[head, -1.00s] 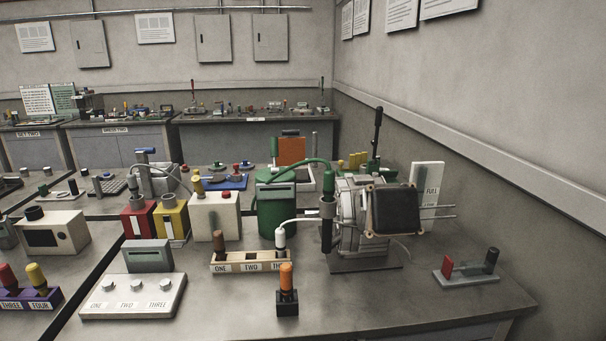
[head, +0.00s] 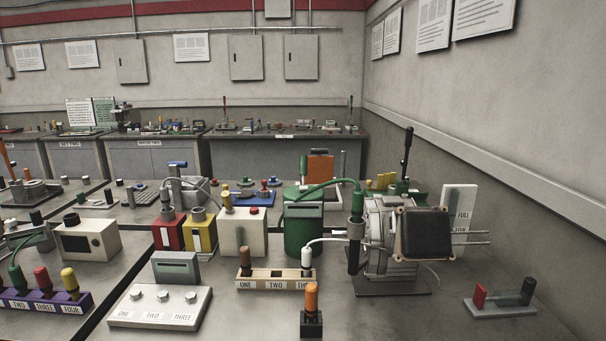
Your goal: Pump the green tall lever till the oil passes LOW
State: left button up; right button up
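A tall black lever (head: 407,152) stands upright behind the grey machine at the right of the head view. A green part (head: 399,187) shows at its foot, mostly hidden by the machine. A white upright gauge panel (head: 461,203) stands just right of it. The word FULL reads on the panel. Lower lettering is partly covered by the machine's rods, and I cannot make out an oil level. Neither of my grippers is in view.
A grey machine with a black block (head: 424,234) stands in front of the lever. A green canister (head: 304,232) with a green hose is left of it. An orange-topped handle (head: 311,300) and a red-and-black fixture (head: 500,298) stand nearer. Bare bench lies between them.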

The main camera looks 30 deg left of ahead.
aim_at(303, 159)
jog(key=i+j, duration=0.1)
jog(key=i, duration=0.65)
jog(key=u, duration=1.25)
